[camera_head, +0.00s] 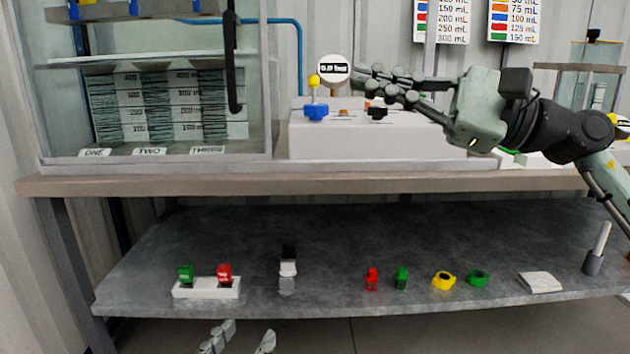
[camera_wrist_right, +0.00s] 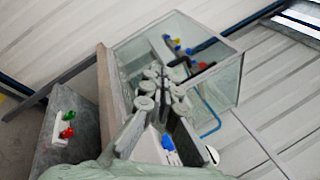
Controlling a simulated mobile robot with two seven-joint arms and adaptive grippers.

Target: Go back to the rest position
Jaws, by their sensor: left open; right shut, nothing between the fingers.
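My right gripper (camera_head: 362,80) is shut and empty. It is raised above the bench, pointing left, in front of the white pump box (camera_head: 350,146) and beside the round gauge reading 0.0 bar (camera_head: 335,70). In the right wrist view its fingers (camera_wrist_right: 162,85) lie close together, with the glass cabinet (camera_wrist_right: 215,55) behind them. My left gripper (camera_head: 243,338) shows only its fingertips at the bottom edge of the head view. They are apart with nothing between them, in front of and below the lower shelf; the rest of that arm is out of view.
The bench top (camera_head: 200,180) carries a glass cabinet (camera_head: 160,90) at left. A blue valve (camera_head: 316,112) and a black valve (camera_head: 377,112) stand on the pump box near my right fingers. The lower shelf (camera_head: 340,240) holds several small coloured parts and a white holder (camera_head: 206,290).

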